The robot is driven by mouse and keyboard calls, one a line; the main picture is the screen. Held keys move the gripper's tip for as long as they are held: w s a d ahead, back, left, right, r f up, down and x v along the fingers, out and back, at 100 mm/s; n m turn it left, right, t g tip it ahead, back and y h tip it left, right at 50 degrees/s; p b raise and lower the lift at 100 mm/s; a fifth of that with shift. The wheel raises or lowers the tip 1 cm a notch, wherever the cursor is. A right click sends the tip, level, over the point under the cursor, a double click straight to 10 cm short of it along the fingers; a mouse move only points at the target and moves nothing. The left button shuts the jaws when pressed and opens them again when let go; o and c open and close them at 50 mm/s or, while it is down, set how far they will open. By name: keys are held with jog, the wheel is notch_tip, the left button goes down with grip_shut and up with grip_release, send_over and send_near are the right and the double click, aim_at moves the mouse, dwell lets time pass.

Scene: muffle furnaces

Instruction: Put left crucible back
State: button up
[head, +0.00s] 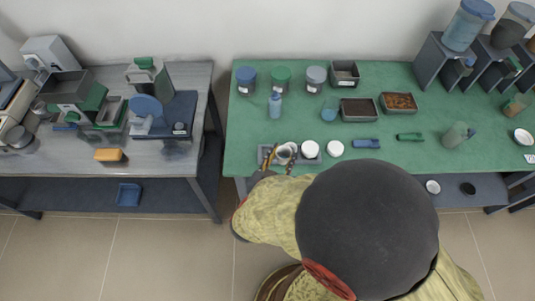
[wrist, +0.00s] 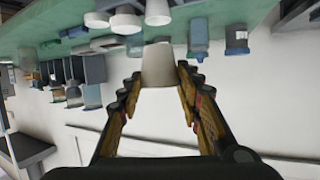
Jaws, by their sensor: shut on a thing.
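My gripper (head: 277,157) is at the front edge of the green table, over the left part of a grey tray (head: 265,151). Its fingers are closed around a pale crucible (head: 284,154), which also shows between the fingertips in the wrist view (wrist: 158,66). The wrist picture is upside down. A white crucible (head: 310,148) stands at the tray's right part, and another (head: 335,148) stands just right of the tray. The wrist view shows white cups (wrist: 125,20) close beyond the held one. I cannot tell whether the held crucible touches the tray.
Lidded jars (head: 281,78) and a small bottle (head: 275,105) stand behind the tray. Two filled trays (head: 398,103) (head: 360,110) lie mid-table. A blue tool (head: 366,143) and a green one (head: 410,137) lie to the right. A grey bench (head: 100,158) with devices is at left, across a gap.

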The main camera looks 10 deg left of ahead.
jog(key=w+a+f+b, duration=0.1)
jog(key=w+f, duration=0.1)
jog(key=w+a+f+b, duration=0.1)
jog(key=w+a+f, duration=0.1)
jog(key=w+a+f+b, duration=0.1)
jog(key=w+a+f, duration=0.1)
jog(key=f, duration=0.1)
jog(key=shift+w+a, duration=0.25)
jog(key=shift+w, duration=0.05)
jog(key=shift+w+a+f+b, duration=0.3)
jog(key=shift+w+f+b, duration=0.1)
jog(key=shift+f, duration=0.15)
jog(key=shift+f+b, duration=0.75)
jog(key=shift+f, duration=0.7)
jog(key=shift+f, duration=0.15)
jog(key=o, duration=1.1)
jog(key=shift+o, duration=0.3)
